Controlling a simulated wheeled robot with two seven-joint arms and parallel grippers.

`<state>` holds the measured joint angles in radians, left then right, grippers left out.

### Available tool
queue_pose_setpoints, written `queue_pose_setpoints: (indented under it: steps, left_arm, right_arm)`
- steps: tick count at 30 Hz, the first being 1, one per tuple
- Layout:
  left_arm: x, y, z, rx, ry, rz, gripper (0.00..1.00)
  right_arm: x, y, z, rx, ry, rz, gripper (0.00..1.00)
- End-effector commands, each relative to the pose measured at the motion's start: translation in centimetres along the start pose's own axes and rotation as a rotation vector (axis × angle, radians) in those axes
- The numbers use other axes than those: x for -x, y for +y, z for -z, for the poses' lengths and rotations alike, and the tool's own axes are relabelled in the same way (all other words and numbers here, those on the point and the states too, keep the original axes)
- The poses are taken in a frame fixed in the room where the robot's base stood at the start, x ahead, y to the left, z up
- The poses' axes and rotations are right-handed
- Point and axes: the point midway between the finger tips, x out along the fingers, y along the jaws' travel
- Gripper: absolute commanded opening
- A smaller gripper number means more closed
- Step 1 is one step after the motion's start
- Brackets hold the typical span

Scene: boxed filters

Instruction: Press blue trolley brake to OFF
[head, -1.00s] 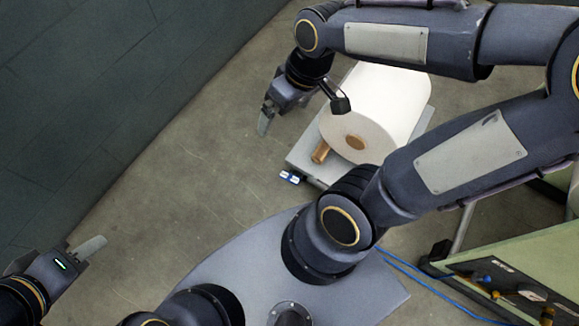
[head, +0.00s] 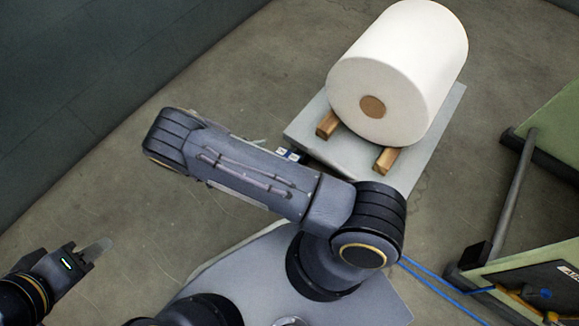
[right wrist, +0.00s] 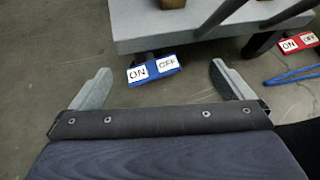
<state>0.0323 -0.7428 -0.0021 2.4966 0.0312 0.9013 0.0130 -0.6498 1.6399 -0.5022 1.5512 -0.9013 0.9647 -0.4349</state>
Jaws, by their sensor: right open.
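The blue trolley brake (right wrist: 153,69) is a small blue pedal with white ON and OFF labels, ON at left and OFF at right, low at the trolley's near edge. It shows small in the head view (head: 289,154), partly hidden behind my right arm. The trolley (head: 437,145) carries a large white roll. My right gripper (right wrist: 160,70) is open and empty, its fingers appearing either side of the blue pedal, apart from it as far as I can tell. In the head view it is mostly hidden behind my arm. My left gripper (head: 98,249) is at the lower left, away from the trolley.
A red pedal with ON and OFF labels (right wrist: 298,43) is at the right. The white roll (head: 400,75) rests on wooden blocks (head: 386,160). A green frame (head: 550,130) and blue cable (head: 430,281) lie to the right. Floor at left is free up to the dark wall.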

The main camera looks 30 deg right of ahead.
Motion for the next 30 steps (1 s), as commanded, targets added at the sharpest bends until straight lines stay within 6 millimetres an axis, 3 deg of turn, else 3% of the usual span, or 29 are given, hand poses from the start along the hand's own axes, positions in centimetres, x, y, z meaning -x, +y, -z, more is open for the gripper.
queue_pose_setpoints:
  steps: [1,3,7,11,22,30]
  left_arm:
    - [-1.6,-0.7,-0.8,0.0,0.0,0.0,0.36]
    - [-2.2,-1.0,-1.1,0.0,0.0,0.0,0.36]
    - [-2.8,-1.3,-1.4,0.0,0.0,0.0,0.36]
    - [-3.0,-1.4,-1.5,0.0,0.0,0.0,0.36]
    - [-4.8,-2.2,-2.4,0.0,0.0,0.0,0.36]
    - [-5.0,-2.3,-2.5,0.0,0.0,0.0,0.36]
  right_arm:
    - [-1.6,0.4,2.9,0.067,-0.052,-0.04,1.0]
    - [-2.5,0.8,4.6,0.132,-0.103,-0.082,1.0]
    - [-3.4,1.1,6.2,0.198,-0.153,-0.124,1.0]
    - [-4.4,1.3,6.3,0.212,-0.164,-0.131,1.0]
    - [-9.9,2.0,5.5,0.209,-0.161,-0.127,1.0]
    - [-11.1,2.2,5.1,0.209,-0.16,-0.129,1.0]
